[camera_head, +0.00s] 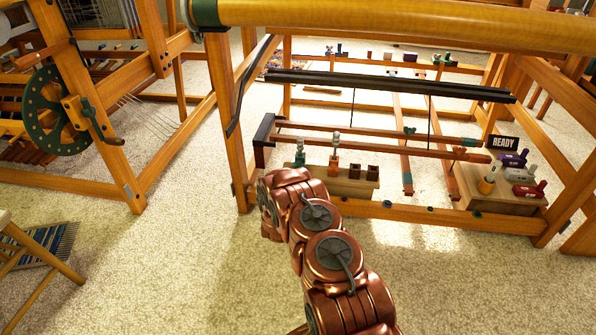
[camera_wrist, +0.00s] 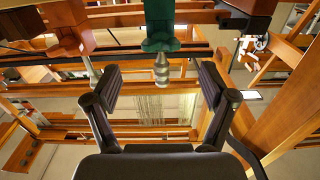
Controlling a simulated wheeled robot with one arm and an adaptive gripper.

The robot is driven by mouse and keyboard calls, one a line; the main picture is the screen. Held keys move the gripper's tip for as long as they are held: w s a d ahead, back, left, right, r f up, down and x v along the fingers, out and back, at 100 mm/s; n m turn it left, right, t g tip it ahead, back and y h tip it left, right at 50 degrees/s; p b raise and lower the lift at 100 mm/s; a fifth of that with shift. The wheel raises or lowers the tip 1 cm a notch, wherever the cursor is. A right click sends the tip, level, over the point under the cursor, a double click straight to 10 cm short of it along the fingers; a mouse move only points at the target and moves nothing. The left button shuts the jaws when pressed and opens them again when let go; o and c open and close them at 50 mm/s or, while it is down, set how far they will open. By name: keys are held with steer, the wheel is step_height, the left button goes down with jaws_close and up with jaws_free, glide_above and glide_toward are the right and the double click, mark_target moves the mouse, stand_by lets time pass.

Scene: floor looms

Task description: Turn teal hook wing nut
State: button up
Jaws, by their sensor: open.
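A teal hook piece (camera_head: 300,155) with a pale metal top stands at the left end of a low wooden block inside the loom. In the wrist view the teal piece (camera_wrist: 160,28) is at the top centre, and its ribbed metal end (camera_wrist: 161,68) lies in line with the gap between my fingers. My gripper (camera_wrist: 159,76) is open, with one finger on each side of that gap and no visible contact. The wing shape of a nut cannot be made out on it. In the head view my gripper is hidden beyond my copper arm.
The loom's front lower rail (camera_head: 420,213) and left post (camera_head: 225,120) are close to my arm. Carpet lies clear in front.

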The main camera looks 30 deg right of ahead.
mark_target(298, 167)
steer(key=shift+b+x, duration=1.1)
steer(key=shift+x, duration=2.1)
steer(key=c, duration=1.2)
steer(key=shift+o, duration=0.2)
steer(key=shift+a+r+p, duration=0.1)
steer(key=shift+p, duration=0.2)
